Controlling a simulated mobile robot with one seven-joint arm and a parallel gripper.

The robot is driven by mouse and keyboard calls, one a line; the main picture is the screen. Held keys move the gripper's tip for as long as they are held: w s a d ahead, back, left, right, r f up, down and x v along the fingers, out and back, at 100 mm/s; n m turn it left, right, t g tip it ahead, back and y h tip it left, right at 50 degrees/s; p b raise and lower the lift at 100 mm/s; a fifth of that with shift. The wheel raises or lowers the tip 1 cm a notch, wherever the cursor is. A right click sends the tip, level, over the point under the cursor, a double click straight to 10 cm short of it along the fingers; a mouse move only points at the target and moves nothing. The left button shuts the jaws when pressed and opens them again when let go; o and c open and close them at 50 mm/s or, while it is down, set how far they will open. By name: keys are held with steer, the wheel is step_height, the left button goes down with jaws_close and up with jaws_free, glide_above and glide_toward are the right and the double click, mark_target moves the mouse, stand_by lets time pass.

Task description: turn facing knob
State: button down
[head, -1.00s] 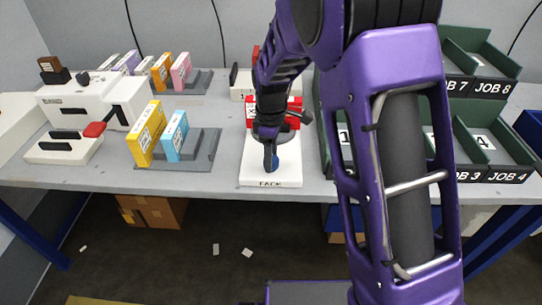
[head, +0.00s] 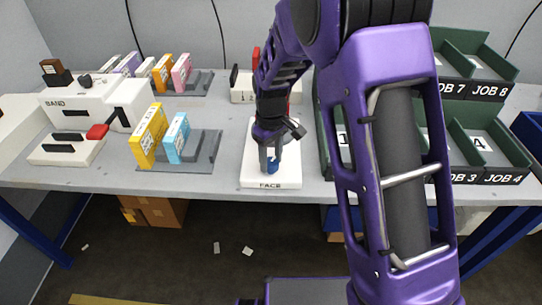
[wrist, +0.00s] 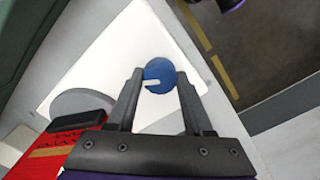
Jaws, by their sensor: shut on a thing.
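The blue facing knob (wrist: 159,70) is round with a short white mark, seen in the wrist view between my fingertips. In the head view the knob (head: 272,168) shows as a small blue patch low on the white FACE unit (head: 258,182). My gripper (head: 270,163) points down over it, and its two fingers are shut on the knob. In the wrist view my gripper (wrist: 160,74) has one finger on each side of the knob, and the white mark points left.
A grey disc (wrist: 82,102), a black block (wrist: 77,120) and a red part (wrist: 62,148) lie behind the knob on the unit. Green job bins (head: 481,150) stand right. Yellow (head: 148,136) and light-blue (head: 177,138) blocks stand in a grey rack left. The table's front edge is close.

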mark_target(271, 161)
steer(key=m+p, duration=0.1)
steer(key=m, duration=0.4)
steer(key=shift+r+m, duration=0.1)
steer(key=shift+m, duration=0.2)
steer(key=m+p, duration=0.1)
steer(key=m, duration=0.4)
steer(key=shift+m+p, duration=0.3)
steer(key=shift+p, duration=0.1)
steer(key=shift+c, duration=1.5)
jaws_free()
step_height(271, 161, up, 17)
steer(key=p, duration=0.2)
steer(key=shift+r, duration=0.15)
